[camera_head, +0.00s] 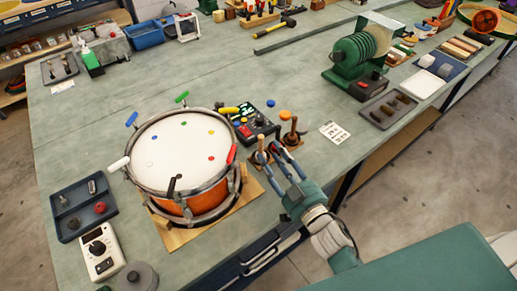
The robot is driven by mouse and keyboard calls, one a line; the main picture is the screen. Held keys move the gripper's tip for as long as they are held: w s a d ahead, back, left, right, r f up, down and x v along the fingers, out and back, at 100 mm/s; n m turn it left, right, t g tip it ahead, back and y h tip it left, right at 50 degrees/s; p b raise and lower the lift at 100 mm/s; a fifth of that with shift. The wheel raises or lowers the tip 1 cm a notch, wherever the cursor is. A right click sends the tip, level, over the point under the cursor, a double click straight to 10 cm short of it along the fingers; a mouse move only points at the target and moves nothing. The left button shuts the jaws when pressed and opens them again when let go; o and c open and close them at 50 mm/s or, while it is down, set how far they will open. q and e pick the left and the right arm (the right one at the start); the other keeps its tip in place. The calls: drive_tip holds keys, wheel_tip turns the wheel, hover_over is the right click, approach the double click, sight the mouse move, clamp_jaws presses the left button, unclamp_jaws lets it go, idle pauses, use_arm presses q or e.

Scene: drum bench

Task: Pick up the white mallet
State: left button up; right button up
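The white mallet (118,164) sticks out at the left edge of the drum's rim, its white end pointing away from the drum. The drum (172,150) has a white head with small coloured dots and an orange shell. Blue (131,119), green (182,97), yellow (229,110), red (231,153) and black (173,184) pieces stand around the same rim. My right gripper (270,148) is open, to the right of the drum and well apart from the white mallet. It partly hides a small wooden stand. My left gripper is not in view.
A dark tray (62,212), a white meter (101,250) and a grey round weight (138,277) lie left and front-left of the drum. A black keypad box (252,124) and an orange-topped stand (290,130) are near my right gripper.

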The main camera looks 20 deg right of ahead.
sight(262, 141)
drive_tip(key=w, duration=0.2)
drive_tip(key=w+p, duration=0.1)
drive_tip(key=w, duration=0.1)
drive_tip(key=w+a, duration=0.1)
drive_tip(key=w, duration=0.1)
drive_tip(key=shift+w+f+p, duration=0.2)
drive_tip(key=shift+w+p, duration=0.15)
drive_tip(key=shift+w+a+f, duration=0.1)
drive_tip(key=shift+w, duration=0.15)
drive_tip(key=shift+c, duration=0.8)
clamp_jaws()
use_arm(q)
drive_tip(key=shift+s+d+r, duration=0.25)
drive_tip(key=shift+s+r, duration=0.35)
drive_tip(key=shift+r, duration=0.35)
